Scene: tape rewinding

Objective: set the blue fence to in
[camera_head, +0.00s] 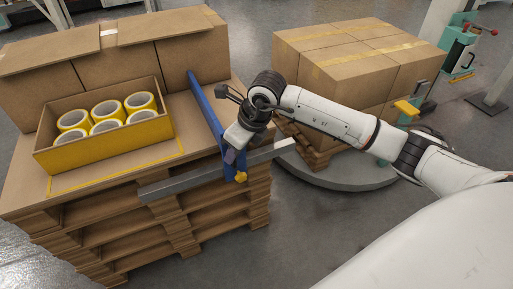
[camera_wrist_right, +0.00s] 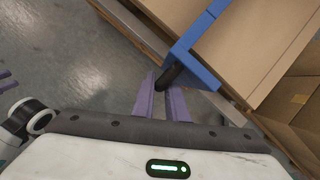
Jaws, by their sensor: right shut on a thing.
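The blue fence (camera_head: 204,105) is a long blue bar that stretches from beside the carton wall to the grey rail (camera_head: 185,184) along the pallet's front edge. Its front end, by a yellow knob (camera_head: 241,177), meets the rail right of the rail's middle. In the right wrist view the blue fence (camera_wrist_right: 200,73) has a short dark handle (camera_wrist_right: 171,76). My right gripper (camera_head: 233,157) is at the fence's front end. Its purple fingers (camera_wrist_right: 163,98) are shut on that dark handle.
A box of yellow tape rolls (camera_head: 105,147) sits on the cardboard-topped pallet left of the fence, within a yellow outline. Large cartons (camera_head: 150,50) stand behind it. A wrapped carton stack (camera_head: 350,55) stands on a round turntable (camera_head: 345,178) to the right, behind my right arm.

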